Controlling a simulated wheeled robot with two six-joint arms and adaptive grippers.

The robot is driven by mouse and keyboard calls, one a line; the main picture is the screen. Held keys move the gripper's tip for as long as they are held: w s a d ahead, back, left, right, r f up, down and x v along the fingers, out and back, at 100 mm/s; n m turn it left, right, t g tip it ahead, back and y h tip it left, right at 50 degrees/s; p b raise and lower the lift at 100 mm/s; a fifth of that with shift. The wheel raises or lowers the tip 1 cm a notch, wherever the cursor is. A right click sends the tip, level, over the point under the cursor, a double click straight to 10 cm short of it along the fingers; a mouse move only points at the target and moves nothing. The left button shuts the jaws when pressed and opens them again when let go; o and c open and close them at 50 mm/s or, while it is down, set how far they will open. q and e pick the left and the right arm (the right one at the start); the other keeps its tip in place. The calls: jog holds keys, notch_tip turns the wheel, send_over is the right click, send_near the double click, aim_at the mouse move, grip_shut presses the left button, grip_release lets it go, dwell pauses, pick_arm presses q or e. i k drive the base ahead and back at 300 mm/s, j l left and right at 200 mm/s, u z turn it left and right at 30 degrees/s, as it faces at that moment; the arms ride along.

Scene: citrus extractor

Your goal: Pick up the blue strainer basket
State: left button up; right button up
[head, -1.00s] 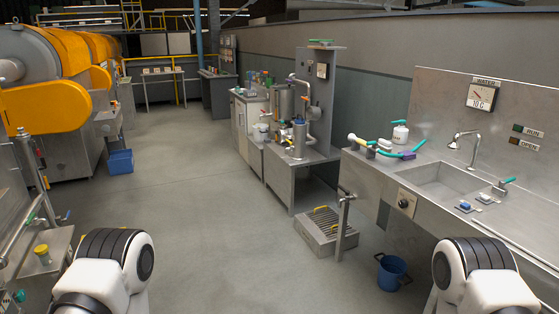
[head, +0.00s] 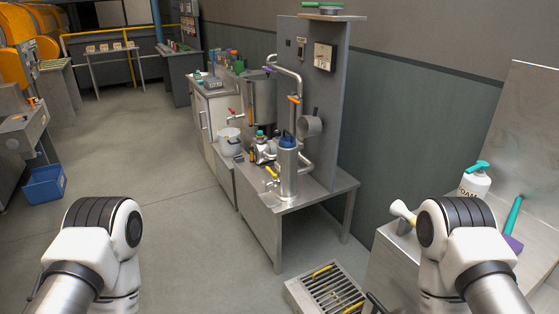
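A small blue part (head: 287,141) shows at the top of an upright steel cylinder (head: 287,172) on the metal bench. It looks like the blue strainer basket sitting in the cylinder, but it is too small to be certain. Most of it is hidden by the cylinder wall. Only links of my two arms show, at the lower left and lower right. Both grippers are out of view, and the bench is well ahead of my arms.
A counter with a foam bottle (head: 474,182) stands at the right. A blue crate (head: 45,186) is on the floor at left. The floor between is open.

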aim_at(288, 146)
jog(key=i+z, duration=0.2)
jog(key=i+j+z, duration=0.6)
jog(key=z, duration=0.15)
jog(key=i+j+z, duration=0.35)
jog(key=k+j, duration=0.05)
jog(key=k, duration=0.05)
